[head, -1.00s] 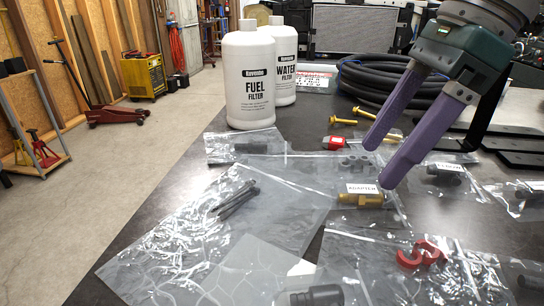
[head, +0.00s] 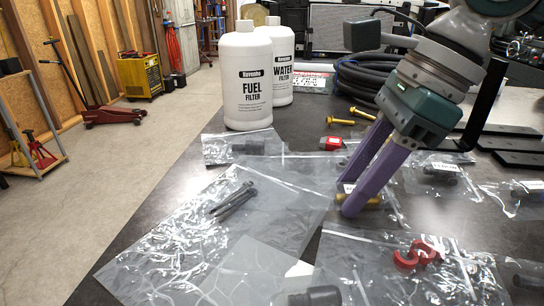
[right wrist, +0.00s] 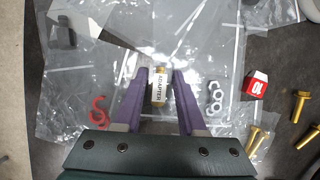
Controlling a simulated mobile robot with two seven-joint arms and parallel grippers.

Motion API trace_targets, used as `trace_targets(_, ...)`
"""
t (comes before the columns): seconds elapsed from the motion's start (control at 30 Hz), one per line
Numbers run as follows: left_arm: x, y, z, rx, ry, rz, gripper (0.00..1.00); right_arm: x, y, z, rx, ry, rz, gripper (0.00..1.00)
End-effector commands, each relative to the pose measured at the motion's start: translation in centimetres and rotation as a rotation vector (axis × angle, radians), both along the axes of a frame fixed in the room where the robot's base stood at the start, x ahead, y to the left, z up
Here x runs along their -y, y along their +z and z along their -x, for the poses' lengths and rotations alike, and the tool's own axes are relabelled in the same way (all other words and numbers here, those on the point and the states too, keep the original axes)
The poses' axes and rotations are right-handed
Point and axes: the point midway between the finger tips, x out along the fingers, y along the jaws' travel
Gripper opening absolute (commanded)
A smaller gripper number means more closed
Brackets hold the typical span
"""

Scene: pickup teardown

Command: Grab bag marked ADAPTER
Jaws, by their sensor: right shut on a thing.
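The bag marked ADAPTER (head: 373,202) is a clear bag with a brass fitting inside, lying among other bags on the dark table. In the right wrist view its white label and the brass fitting (right wrist: 159,87) show between the purple fingers. My right gripper (head: 348,197) reaches down over it from the right, and its fingers are closed on the fitting through the bag. In the head view the fingers cover part of the fitting and label. My left gripper is not in view.
Clear bags overlap around it, with black bolts (head: 233,199) to the left and red clips (head: 417,255) in front. White FUEL FILTER (head: 247,80) and WATER FILTER (head: 280,55) bottles stand at the back.

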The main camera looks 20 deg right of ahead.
Motion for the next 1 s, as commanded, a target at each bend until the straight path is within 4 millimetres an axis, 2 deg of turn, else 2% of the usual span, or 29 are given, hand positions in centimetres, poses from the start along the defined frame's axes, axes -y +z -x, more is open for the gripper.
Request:
trace_targets(0.03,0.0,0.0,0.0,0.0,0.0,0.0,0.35,0.0,0.0,0.0,0.0,0.0,0.0,0.3)
trace_targets(0.3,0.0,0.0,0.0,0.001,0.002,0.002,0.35,0.0,0.0,0.0,0.0,0.0,0.001,0.0)
trace_targets(0.77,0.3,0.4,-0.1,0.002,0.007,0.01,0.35,0.0,0.5,0.0,0.0,0.0,0.0,0.0)
trace_targets(0.87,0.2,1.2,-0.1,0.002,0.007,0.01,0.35,0.0,1.5,0.0,0.001,0.0,0.0,0.0)
trace_targets(1.0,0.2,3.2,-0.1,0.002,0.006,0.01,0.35,0.0,4.1,-0.1,0.002,-0.001,0.0,0.0)
